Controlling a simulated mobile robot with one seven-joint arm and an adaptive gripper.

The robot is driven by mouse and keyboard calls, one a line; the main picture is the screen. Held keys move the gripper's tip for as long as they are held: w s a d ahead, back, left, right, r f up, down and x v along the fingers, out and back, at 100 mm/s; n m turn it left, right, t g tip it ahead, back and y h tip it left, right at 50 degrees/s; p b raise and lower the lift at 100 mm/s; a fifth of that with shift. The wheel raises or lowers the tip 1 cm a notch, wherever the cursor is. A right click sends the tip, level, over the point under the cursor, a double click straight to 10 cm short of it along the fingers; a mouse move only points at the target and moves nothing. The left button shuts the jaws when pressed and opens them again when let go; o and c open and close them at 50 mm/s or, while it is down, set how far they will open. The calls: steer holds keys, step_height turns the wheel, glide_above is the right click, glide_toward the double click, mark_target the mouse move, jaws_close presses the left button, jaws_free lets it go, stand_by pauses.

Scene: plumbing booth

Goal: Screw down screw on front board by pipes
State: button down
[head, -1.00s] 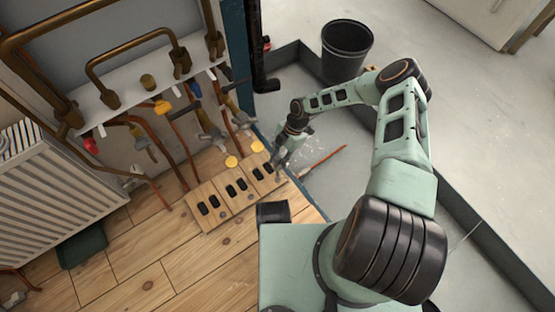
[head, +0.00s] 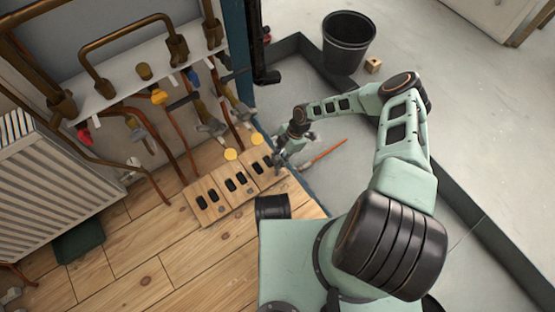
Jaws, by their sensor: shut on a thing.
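Wooden boards with black slots (head: 228,197) lie side by side on the floor below the pipes (head: 187,150). Small dark round spots on them may be screw heads. My gripper (head: 279,161) is at the right end of the boards, pointing down at the edge of the rightmost one. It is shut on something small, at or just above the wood. My fingers hide that spot, so I cannot tell whether it is the screw or whether it is seated in the board.
An orange rod (head: 328,149) lies right of my gripper. A black bucket (head: 348,43) and a small wooden block (head: 373,65) stand beyond on grey floor. A radiator (head: 42,185) is at left. Yellow discs (head: 231,154) sit behind the boards. A blue post (head: 236,60) rises nearby.

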steer(key=m+t, duration=0.2)
steer(key=m, duration=0.4)
steer(key=shift+s+a+r+m+t+p, duration=0.1)
steer(key=shift+s+r+m+t+p, duration=0.15)
steer(key=shift+m+p, duration=0.45)
steer(key=p, duration=0.3)
steer(key=shift+w+f+m+t, duration=0.15)
steer(key=shift+m+t, duration=0.1)
steer(key=shift+m, duration=0.15)
steer(key=p, duration=0.2)
steer(key=shift+m+p, duration=0.35)
steer(key=shift+m, duration=0.05)
steer(key=m+p, duration=0.1)
steer(key=p, duration=0.1)
steer(key=shift+w+t+p, duration=0.1)
steer(key=shift+t+p, duration=0.3)
steer(key=shift+m+t+p, duration=0.3)
steer(key=shift+m+p, duration=0.3)
steer(key=shift+m, duration=0.1)
steer(key=m+t+h+p, duration=0.1)
steer(key=m+p, duration=0.1)
steer(key=m, duration=0.1)
steer(key=shift+m, duration=0.3)
steer(key=m+h, duration=0.1)
steer(key=m, duration=0.2)
steer(key=shift+f+m+t, duration=0.1)
steer(key=shift+m+t, duration=0.3)
steer(key=shift+n+b, duration=0.5)
steer(key=shift+n, duration=0.2)
